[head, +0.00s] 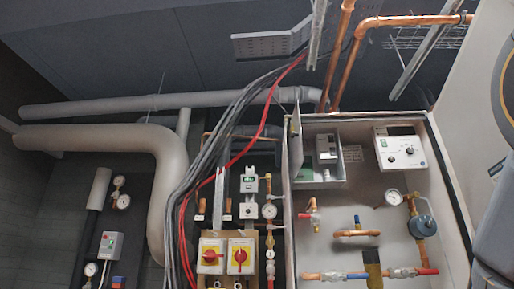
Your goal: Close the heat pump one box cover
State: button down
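A small grey box (318,182) is mounted at the upper left of a light panel, right of centre in the head view. It is open, and a pale device (326,150) shows inside it. A narrow cover (295,140) stands out at the box's left side, seen nearly edge-on and swung away from the opening. I cannot read any label that tells which heat pump it belongs to. My gripper is not in view. Large rounded parts at the right edge look like my arm.
A white controller with knobs (400,149) is right of the box. Red and blue valves, copper pipes and a pressure gauge (393,197) sit below. Red and grey cables (225,140) and yellow-red switches (240,256) are to the left. Copper pipes (342,60) run above.

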aim_at(294, 134)
jog(key=u, duration=0.3)
jog(key=k, duration=1.2)
jog(key=u, duration=0.9)
jog(key=i, duration=0.6)
jog(key=u, duration=0.65)
jog(key=i, duration=0.7)
jog(key=z, duration=0.65)
jog(key=i, duration=0.8)
jog(key=z, duration=0.75)
